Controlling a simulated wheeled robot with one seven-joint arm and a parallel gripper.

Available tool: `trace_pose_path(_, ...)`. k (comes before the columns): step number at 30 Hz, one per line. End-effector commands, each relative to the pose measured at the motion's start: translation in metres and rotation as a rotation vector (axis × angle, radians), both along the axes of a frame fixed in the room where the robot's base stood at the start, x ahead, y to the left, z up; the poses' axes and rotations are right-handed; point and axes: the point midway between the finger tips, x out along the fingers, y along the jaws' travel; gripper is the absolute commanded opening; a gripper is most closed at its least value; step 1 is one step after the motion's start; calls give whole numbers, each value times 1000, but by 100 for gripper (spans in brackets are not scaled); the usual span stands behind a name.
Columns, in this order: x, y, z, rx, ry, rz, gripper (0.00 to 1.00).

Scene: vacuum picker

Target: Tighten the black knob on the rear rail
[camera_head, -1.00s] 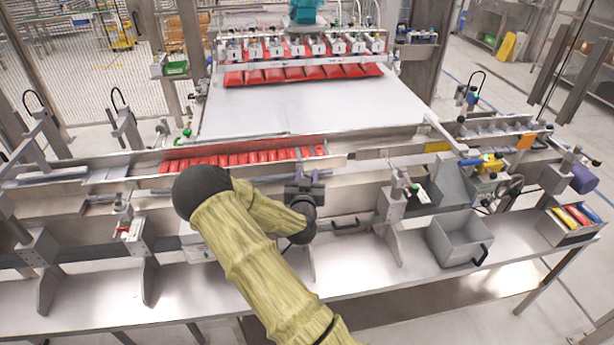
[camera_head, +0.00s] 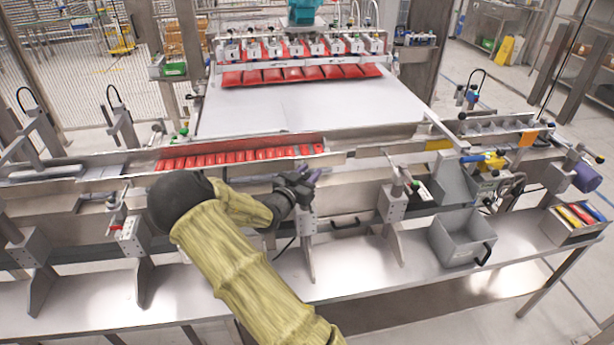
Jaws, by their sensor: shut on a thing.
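My gripper (camera_head: 306,178) is at the top of the middle grey bracket (camera_head: 305,222) on the near side of the conveyor line. Its dark fingers point up and to the right, with small purple parts at the tips. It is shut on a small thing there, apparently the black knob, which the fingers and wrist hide. I cannot make out the knob's own shape or how far it is turned. The metal rail (camera_head: 350,192) runs right from the bracket, behind the gripper.
Red packs (camera_head: 225,159) lie in a channel just behind my gripper. A grey bin (camera_head: 452,252) with a black handle and a tray of coloured items (camera_head: 553,230) stand to the right. Other brackets flank the arm, one (camera_head: 130,237) at left. The front shelf (camera_head: 365,267) is largely clear.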

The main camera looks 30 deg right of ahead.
Motion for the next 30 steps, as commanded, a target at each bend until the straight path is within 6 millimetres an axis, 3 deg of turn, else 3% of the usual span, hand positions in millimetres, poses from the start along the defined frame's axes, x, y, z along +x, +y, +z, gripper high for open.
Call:
trace_pose_path(21,-7,-1,0,1,-2,-489,10)
trace_pose_path(30,-9,-1,1,-1,-2,-613,10)
